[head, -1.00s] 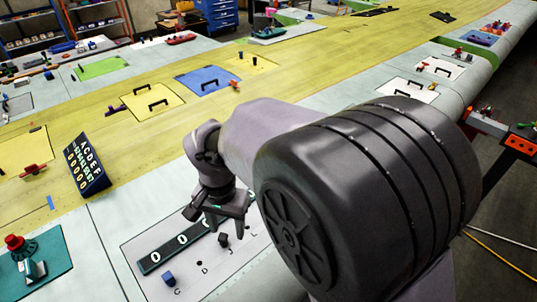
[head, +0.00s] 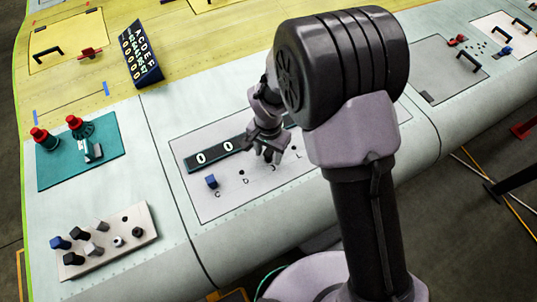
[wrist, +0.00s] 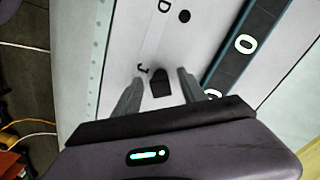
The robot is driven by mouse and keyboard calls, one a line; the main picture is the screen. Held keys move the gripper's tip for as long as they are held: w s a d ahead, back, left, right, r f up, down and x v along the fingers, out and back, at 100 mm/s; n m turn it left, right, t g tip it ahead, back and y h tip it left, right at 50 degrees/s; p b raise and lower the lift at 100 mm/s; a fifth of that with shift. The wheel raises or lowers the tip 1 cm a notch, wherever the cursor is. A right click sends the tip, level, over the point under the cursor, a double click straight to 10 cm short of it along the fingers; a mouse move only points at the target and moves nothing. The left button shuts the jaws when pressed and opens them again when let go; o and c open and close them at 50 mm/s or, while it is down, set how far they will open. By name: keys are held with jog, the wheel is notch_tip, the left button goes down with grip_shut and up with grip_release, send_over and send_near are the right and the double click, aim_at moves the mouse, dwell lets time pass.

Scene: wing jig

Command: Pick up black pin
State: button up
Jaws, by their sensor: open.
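A black pin (wrist: 160,84) stands on the grey panel (wrist: 140,40), beside a printed letter, in the wrist view. My gripper (wrist: 157,80) is open, with one finger on each side of the pin. Gaps show on both sides, so the fingers are apart from it. In the head view my gripper (head: 266,154) is low over the panel, and its fingers largely hide the pin.
A blue pin (head: 211,181) stands on the panel left of my gripper. A dark strip with white ovals (head: 215,153) lies behind it. A block with several pins (head: 112,246) and a teal mat (head: 60,170) with red-topped items lie farther left.

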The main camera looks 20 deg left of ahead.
aim_at(268, 151)
jog(key=shift+w+f, duration=0.1)
jog(key=shift+f, duration=0.05)
grip_shut()
jog(key=shift+a+r, duration=0.1)
jog(key=shift+r, duration=0.45)
notch_tip(268, 151, up, 3)
jog(key=shift+f, duration=0.2)
jog(key=s+a, duration=0.3)
jog(key=a, duration=0.1)
jog(key=s+a+r+b, duration=0.1)
jog(key=s+a, duration=0.2)
jog(key=a, duration=0.1)
jog(key=s+a, duration=0.3)
jog(key=a, duration=0.1)
jog(key=shift+s+a+r+b, duration=0.2)
jog(key=shift+s+a+b, duration=0.1)
jog(key=shift+a+b, duration=0.1)
